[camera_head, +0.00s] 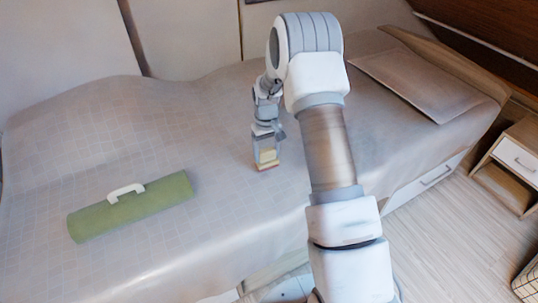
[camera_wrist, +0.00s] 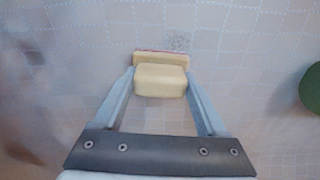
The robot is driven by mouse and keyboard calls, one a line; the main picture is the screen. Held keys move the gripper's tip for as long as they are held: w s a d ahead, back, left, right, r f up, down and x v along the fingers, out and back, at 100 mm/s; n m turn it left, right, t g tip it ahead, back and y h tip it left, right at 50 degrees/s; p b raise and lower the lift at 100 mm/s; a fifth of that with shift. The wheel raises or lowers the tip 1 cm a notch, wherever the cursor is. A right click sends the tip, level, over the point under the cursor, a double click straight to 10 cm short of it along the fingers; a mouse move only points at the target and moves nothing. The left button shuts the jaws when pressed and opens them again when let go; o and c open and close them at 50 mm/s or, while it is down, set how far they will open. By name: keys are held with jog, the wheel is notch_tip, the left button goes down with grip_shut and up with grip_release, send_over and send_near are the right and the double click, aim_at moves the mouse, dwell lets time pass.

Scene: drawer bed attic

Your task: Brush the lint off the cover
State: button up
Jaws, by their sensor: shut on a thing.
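My gripper (camera_wrist: 160,88) is shut on a pale yellow block-shaped brush (camera_wrist: 160,80), with a finger on each side of it. In the head view the brush (camera_head: 267,158) is upright under my gripper (camera_head: 267,145), at or just above the bed cover; I cannot tell if it touches. A thin reddish edge shows along its lower end. The grey checked cover (camera_head: 200,125) is spread over the bed. A small grey speckled patch of lint (camera_wrist: 179,42) lies on the cover just beyond the brush in the wrist view. I cannot make out the lint in the head view.
A green roll with a white handle (camera_head: 130,206) lies on the cover at the left; its green edge (camera_wrist: 311,88) shows in the wrist view. A flat pillow (camera_head: 415,82) lies at the bed's right end. A bedside cabinet (camera_head: 515,165) stands right. The cover around the brush is clear.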

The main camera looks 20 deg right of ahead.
jog(key=shift+w+a, duration=0.25)
jog(key=shift+w, duration=0.8)
jog(key=shift+w+a, duration=0.2)
jog(key=shift+w, duration=0.85)
jog(key=shift+w+a, duration=0.25)
jog(key=shift+w, duration=0.8)
jog(key=shift+s+a, duration=0.15)
jog(key=shift+a, duration=0.6)
jog(key=shift+s+d+f, duration=0.1)
jog(key=shift+s+d, duration=0.1)
jog(key=shift+s, duration=0.8)
jog(key=shift+s+d+f, duration=0.1)
jog(key=shift+s+d, duration=0.05)
jog(key=shift+s, duration=0.85)
jog(key=shift+s+d+r+p, duration=0.1)
jog(key=shift+s+d+p, duration=0.15)
jog(key=shift+s, duration=0.75)
jog(key=shift+s+d+r+p, duration=0.15)
jog(key=shift+s+p, duration=0.1)
jog(key=shift+s, duration=0.75)
jog(key=shift+s+d+p, duration=0.2)
jog(key=shift+s+p, duration=0.05)
jog(key=shift+s, duration=0.75)
jog(key=shift+s+d+f, duration=0.15)
jog(key=shift+s+d, duration=0.05)
jog(key=shift+s, duration=0.95)
jog(key=shift+s+d+f, duration=0.1)
jog(key=shift+s+d, duration=0.1)
jog(key=shift+s, duration=0.9)
